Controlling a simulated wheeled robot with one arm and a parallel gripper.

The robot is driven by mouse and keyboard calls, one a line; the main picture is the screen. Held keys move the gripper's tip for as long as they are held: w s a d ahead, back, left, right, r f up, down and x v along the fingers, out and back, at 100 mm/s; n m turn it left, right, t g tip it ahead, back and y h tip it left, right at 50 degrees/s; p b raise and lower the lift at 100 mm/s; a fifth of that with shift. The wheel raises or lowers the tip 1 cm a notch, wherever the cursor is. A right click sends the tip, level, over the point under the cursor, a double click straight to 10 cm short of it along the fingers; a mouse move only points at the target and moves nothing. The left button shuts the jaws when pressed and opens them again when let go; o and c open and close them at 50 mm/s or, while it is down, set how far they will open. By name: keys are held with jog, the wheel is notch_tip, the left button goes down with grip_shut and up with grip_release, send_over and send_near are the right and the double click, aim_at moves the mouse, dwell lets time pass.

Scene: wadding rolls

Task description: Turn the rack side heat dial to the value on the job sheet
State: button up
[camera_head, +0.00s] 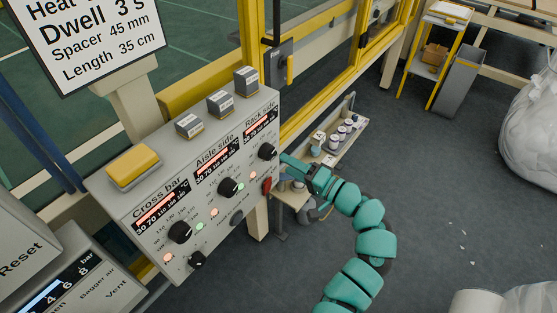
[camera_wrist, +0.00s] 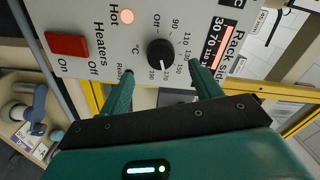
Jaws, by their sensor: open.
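The rack side heat dial (camera_head: 268,151) is a black knob at the right end of the grey control panel. In the wrist view the dial (camera_wrist: 160,53) sits in a ring of numbers from 90 to 190. Its pale mark appears to point down, near 170, but is small. My gripper (camera_head: 284,158) is at the panel's right end. In the wrist view my gripper (camera_wrist: 161,68) is open, its fingertips on either side of the dial's lower part with gaps showing. The job sheet (camera_head: 95,38) is at top left; its heat value is cut off.
The aisle side dial (camera_head: 229,187) and cross bar dial (camera_head: 180,232) are on the same panel. A red heaters switch (camera_wrist: 68,44) is beside the rack side dial, with a lit hot lamp (camera_wrist: 127,17). A shelf with jars (camera_head: 335,142) stands behind my gripper.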

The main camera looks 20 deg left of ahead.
jog(key=v, duration=1)
jog(key=shift+d+b, duration=0.35)
jog(key=shift+b, duration=0.05)
jog(key=shift+s+r, duration=0.1)
